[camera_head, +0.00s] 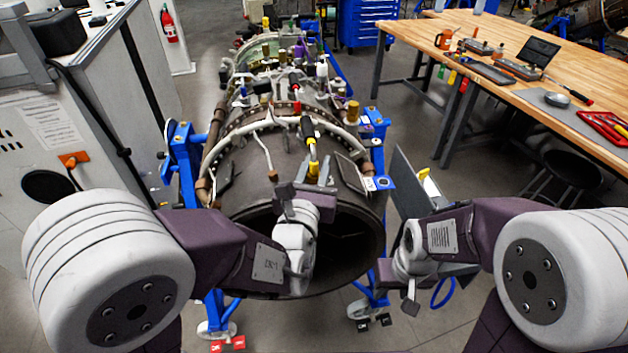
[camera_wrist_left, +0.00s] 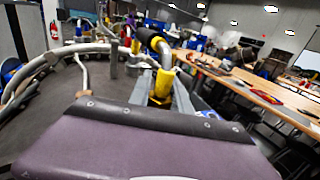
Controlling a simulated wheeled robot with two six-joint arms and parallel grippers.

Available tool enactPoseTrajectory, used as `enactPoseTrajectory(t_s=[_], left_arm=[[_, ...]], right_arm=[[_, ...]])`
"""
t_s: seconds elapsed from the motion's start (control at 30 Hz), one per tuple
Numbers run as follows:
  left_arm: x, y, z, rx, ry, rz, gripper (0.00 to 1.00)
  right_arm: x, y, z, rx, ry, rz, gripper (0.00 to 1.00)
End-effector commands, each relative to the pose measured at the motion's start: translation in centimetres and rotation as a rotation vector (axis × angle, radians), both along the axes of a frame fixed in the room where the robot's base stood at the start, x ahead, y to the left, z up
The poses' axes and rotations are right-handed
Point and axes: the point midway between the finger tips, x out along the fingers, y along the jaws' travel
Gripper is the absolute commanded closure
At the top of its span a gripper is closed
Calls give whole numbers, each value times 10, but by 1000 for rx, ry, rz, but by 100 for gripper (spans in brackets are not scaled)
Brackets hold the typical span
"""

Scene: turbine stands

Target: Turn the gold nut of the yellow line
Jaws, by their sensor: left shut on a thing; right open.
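The yellow line (camera_head: 309,135) runs along the top of the turbine, with a black sleeve, yellow bands and a pale pipe section. Its near end meets the gold nut (camera_head: 314,171), which also shows in the left wrist view (camera_wrist_left: 162,84). My left gripper (camera_head: 312,183) is shut on the gold nut at the near end of the turbine. In the left wrist view its grey fingers (camera_wrist_left: 138,92) stand on both sides of the nut, and the dark wrist edge hides its lower part. My right gripper (camera_head: 411,290) is open and empty, right of the turbine's round opening.
The turbine (camera_head: 255,170) rests in a blue stand (camera_head: 185,165). Other pipes and fittings crowd its top. A wooden workbench (camera_head: 500,60) with tools and a laptop stands at the right. A grey cabinet (camera_head: 120,90) is at the left.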

Motion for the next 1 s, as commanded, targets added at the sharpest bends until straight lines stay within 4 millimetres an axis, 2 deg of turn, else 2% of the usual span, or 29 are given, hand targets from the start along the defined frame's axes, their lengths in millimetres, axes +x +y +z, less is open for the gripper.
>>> enactPoseTrajectory(t_s=[0.03, 0.2, 0.3, 0.5, 0.87, 0.9, 0.97, 1.0], left_arm=[[1, 2, -8, -6, -8, -19, 100], [0, -1, -6, -3, -6, -95, 100], [0, -2, -5, -3, -3, -123, 100], [-1, -4, -2, -2, 1, -153, 100], [-1, -5, 0, -2, 1, -157, 100], [-1, -5, 0, -2, 1, -157, 68], [-1, -5, 0, -2, 1, -156, 54], [-1, -5, 0, -2, 1, -156, 54]], right_arm=[[0, 0, -21, 0, 0, 0, 54], [0, 0, -47, 0, 0, 0, 54], [0, 0, -56, 0, 0, 0, 54], [0, 0, -62, 0, 0, 0, 54], [0, 0, -62, 0, 0, 0, 54], [0, 0, -62, 0, 0, 0, 54], [0, 0, -62, 0, 0, 0, 54], [0, 0, -62, 0, 0, 0, 54]])
